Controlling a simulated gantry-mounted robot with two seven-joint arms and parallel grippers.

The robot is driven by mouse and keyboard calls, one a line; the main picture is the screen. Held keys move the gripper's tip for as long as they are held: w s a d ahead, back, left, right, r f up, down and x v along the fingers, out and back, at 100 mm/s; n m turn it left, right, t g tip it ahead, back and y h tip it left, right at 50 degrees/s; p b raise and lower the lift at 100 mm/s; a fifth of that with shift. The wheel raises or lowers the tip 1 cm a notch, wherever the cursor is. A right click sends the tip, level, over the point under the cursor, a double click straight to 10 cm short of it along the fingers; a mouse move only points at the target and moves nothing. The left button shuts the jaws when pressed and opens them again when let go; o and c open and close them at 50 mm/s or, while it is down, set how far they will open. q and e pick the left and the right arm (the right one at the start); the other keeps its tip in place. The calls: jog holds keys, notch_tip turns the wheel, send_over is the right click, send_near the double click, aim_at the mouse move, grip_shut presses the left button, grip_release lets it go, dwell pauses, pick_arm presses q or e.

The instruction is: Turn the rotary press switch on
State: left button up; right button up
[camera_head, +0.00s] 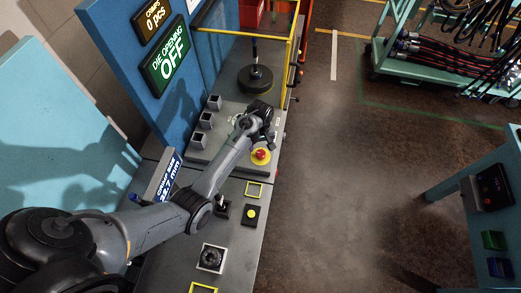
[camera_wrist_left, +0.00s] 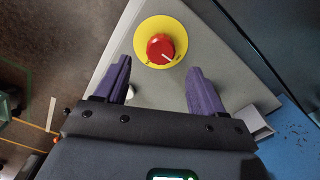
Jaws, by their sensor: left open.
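A red rotary knob (camera_head: 261,154) sits on a round yellow plate on the grey press console, near its right edge. In the left wrist view the red knob (camera_wrist_left: 160,48) carries a white line pointing to the lower right, and its yellow plate (camera_wrist_left: 142,37) shows around it. My left gripper (camera_head: 262,120) is above the console, just beyond the knob in the head view. In the left wrist view its purple fingers (camera_wrist_left: 158,72) are open and empty, with the knob in line with the gap between them. I cannot tell the height between them. My right gripper is not in view.
A green sign (camera_head: 168,54) on the blue panel reads "DIE OPENING OFF". A black round part (camera_head: 255,79) and a yellow rail (camera_head: 289,75) stand behind. Square grey blocks (camera_head: 206,119) line the console's left. A hose cart (camera_head: 440,65) stands far right; the floor between is clear.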

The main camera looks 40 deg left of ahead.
aim_at(260, 152)
pick_arm(q)
jog(key=shift+f, duration=2.55)
jog(key=c, duration=1.1)
jog(key=shift+o, duration=0.2)
